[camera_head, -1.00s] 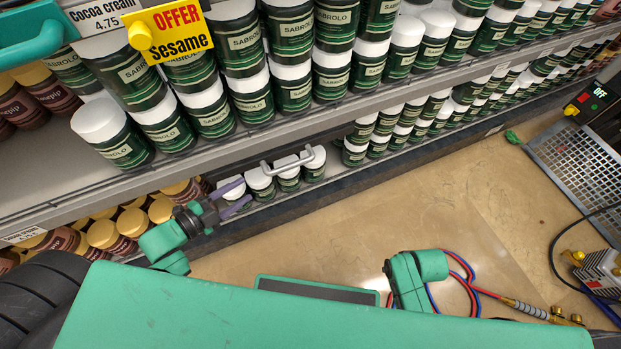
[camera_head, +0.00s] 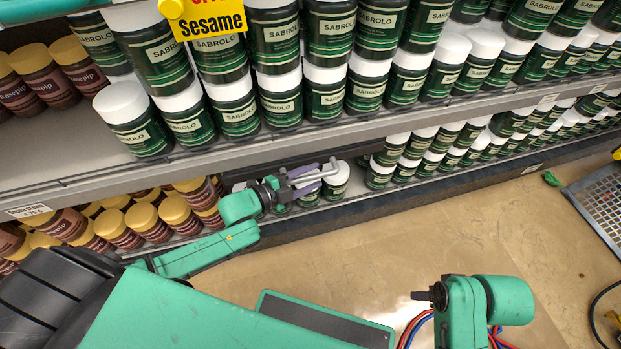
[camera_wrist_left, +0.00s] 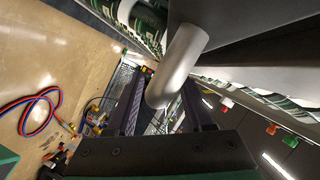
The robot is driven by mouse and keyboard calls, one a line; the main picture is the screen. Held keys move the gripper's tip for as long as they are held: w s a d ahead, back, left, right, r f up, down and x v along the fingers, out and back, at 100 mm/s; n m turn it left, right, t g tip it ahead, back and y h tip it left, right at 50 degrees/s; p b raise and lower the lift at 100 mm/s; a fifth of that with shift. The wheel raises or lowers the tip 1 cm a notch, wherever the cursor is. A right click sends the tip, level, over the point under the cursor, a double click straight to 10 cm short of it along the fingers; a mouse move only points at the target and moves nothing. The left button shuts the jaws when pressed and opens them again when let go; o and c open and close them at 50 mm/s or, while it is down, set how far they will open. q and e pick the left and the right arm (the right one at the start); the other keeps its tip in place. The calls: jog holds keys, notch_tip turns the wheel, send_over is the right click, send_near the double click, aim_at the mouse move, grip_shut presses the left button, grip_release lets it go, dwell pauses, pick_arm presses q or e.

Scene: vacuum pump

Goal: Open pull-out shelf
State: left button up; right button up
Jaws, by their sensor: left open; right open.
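The grey bar handle (camera_head: 326,174) sticks out from the low shelf under the long grey shelf edge. My left gripper (camera_head: 306,177) is at this handle, with its jaws open. In the left wrist view the thick metal handle (camera_wrist_left: 181,62) reaches down between the two dark fingers of my left gripper (camera_wrist_left: 158,112); whether they touch it, I cannot tell. The low pull-out shelf behind the handle is mostly hidden by my gripper and the shelf above. My right gripper (camera_head: 428,296) is a small dark shape at lower right, far from the shelf; its fingers hardly show.
Green Sabrolo jars (camera_head: 284,98) with white lids crowd the upper shelf. Brown jars (camera_head: 146,222) with yellow lids stand at lower left. The tan floor (camera_head: 400,240) in front is clear. A metal mesh platform (camera_head: 600,200) lies at right.

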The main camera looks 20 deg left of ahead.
pick_arm(q)
grip_shut()
dwell(1.4)
